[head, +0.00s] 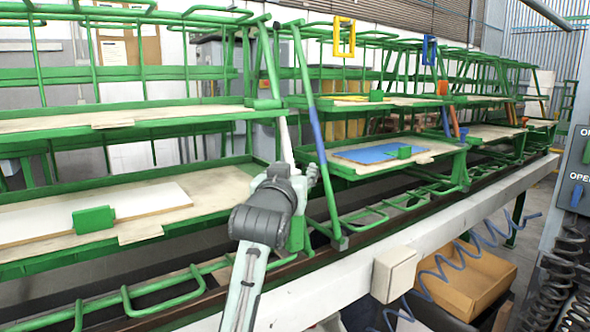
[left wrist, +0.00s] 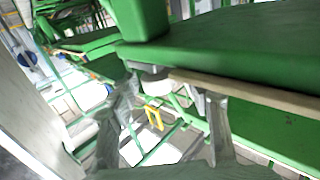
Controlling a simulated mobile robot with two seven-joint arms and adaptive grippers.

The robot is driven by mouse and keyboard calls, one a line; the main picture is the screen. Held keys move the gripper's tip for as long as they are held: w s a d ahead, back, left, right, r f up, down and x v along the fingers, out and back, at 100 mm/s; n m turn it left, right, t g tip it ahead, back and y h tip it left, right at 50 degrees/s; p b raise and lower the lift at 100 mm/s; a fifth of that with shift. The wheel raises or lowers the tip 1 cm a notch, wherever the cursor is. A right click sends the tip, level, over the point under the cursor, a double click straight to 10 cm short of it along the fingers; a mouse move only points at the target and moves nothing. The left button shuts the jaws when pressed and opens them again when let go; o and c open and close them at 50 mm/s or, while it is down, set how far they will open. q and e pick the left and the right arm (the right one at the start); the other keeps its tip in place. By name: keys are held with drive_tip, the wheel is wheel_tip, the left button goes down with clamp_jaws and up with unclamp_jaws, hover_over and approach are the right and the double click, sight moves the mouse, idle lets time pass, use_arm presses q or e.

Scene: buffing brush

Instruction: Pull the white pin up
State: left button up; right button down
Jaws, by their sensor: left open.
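A slanted white bar (head: 285,140), which looks like the white pin, stands against the green rack post just above my left gripper. My left gripper (head: 301,184) is at the rack's near corner between two shelves, and its fingertips are hard to make out in the head view. In the left wrist view my left gripper (left wrist: 170,92) has its fingers apart. A short white rounded piece (left wrist: 156,84) shows between the fingers, below a green edge. I cannot tell whether it is part of the same pin or whether a finger touches it. My right gripper is not in view.
Green rack shelves hold a white board (head: 150,205) with a green block (head: 93,219) and a blue board (head: 370,153). A slanted blue post (head: 316,125) stands right of the gripper. A white beam runs in front; a cardboard box (head: 468,282) lies below.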

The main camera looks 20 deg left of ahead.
sight(293, 171)
use_arm(q)
drive_tip(key=shift+s, duration=0.15)
drive_tip(key=shift+c, duration=0.6)
drive_tip(key=c, duration=1)
clamp_jaws()
drive_tip(key=shift+r, duration=0.2)
wheel_tip(293, 171, up, 3)
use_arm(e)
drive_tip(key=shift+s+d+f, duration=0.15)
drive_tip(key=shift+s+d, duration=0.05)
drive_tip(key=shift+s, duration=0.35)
use_arm(q)
drive_tip(key=shift+r, duration=0.1)
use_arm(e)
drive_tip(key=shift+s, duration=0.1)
